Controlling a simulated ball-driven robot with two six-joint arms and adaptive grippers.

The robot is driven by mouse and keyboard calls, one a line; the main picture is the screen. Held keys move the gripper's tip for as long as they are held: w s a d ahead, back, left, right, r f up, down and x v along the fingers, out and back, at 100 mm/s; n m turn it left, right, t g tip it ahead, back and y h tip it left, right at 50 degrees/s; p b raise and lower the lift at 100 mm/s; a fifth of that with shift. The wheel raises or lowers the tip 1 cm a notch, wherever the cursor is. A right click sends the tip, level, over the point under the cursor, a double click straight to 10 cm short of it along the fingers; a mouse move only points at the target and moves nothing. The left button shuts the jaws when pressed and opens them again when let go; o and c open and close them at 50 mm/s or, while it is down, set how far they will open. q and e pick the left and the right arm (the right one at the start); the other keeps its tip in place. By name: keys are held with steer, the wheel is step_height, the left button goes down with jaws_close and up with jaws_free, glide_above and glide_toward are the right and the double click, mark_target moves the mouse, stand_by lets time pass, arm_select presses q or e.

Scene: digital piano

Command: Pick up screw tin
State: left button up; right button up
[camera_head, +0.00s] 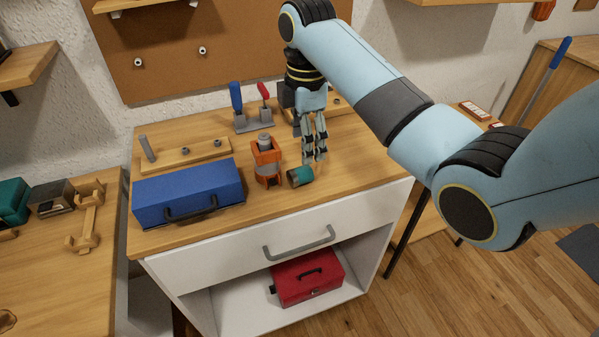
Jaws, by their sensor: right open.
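A small teal can with a brown end (300,176), which looks like the screw tin, lies on its side near the front edge of the wooden cabinet top. My right gripper (315,158) points down just behind and above the tin, with its fingers open and nothing seen between them. Whether a fingertip touches the tin I cannot tell. My left gripper is out of view.
An orange stand with a grey part (266,162) is close to the tin's left. A blue toolbox (187,194) sits at the cabinet top's left front. A holder with blue- and red-handled tools (252,120) is behind. The wooden top (352,160) is clear on the right.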

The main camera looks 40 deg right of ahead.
mark_target(303, 168)
steer(key=shift+w+r+n, duration=0.3)
steer(key=shift+w+r, duration=0.1)
steer(key=shift+r, duration=0.1)
step_height(303, 168, down, 10)
steer(key=shift+d+f, duration=0.1)
steer(key=shift+f, duration=0.15)
steer(key=shift+c, duration=0.5)
steer(key=c, duration=1.2)
steer(key=shift+r, duration=0.2)
